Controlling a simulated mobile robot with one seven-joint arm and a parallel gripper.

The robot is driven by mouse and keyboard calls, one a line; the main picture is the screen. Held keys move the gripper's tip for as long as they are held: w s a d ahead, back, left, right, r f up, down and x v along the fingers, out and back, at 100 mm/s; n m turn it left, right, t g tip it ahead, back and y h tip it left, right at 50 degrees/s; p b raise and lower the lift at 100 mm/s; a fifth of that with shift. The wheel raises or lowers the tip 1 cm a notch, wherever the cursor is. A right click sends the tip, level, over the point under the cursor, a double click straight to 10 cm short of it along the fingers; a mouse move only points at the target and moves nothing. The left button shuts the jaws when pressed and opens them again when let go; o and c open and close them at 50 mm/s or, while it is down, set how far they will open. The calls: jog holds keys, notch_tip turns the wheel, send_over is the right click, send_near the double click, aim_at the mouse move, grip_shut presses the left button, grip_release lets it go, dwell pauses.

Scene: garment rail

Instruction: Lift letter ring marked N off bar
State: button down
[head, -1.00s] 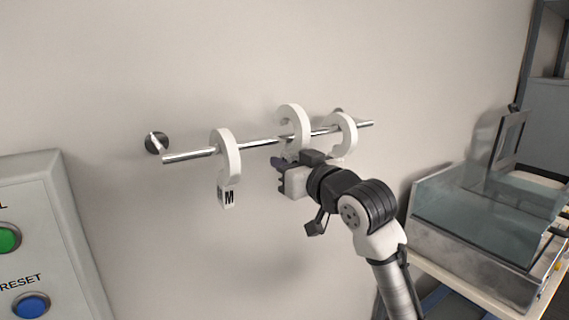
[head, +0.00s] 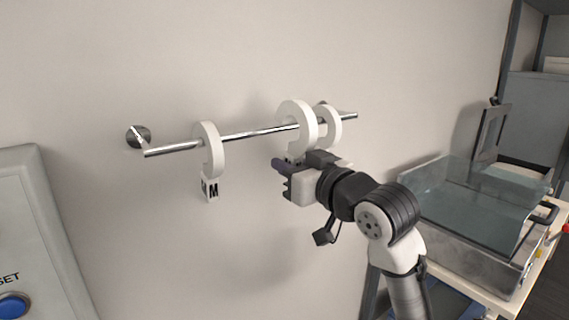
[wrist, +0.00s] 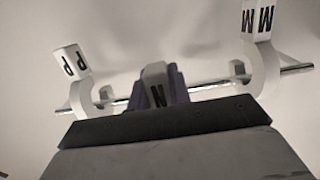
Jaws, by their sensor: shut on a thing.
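The white letter ring marked N (head: 310,125) is the middle one of three C-shaped rings at the bar (head: 258,133). Its N tab (wrist: 156,95) shows between the purple fingertips in the wrist view. My gripper (head: 284,168) is shut on this tab from below; it also shows in the wrist view (wrist: 158,82). The bar appears to pass through the ring's opening; whether they touch I cannot tell. In the head view the N letter is hidden by the gripper.
The ring marked M (head: 208,150) hangs at the left, clear of the gripper. The ring marked P (wrist: 82,98) is close on the other side, partly behind the N ring in the head view.

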jog(key=shift+s+d, duration=0.15)
jog(key=shift+s, duration=0.1)
jog(key=b+v, duration=0.2)
jog(key=v, duration=3.9)
jog(key=shift+s+d+b, duration=0.25)
jog(key=shift+s+b, duration=0.05)
jog(key=shift+b, duration=0.1)
jog(key=shift+r, duration=0.1)
dwell(0.4)
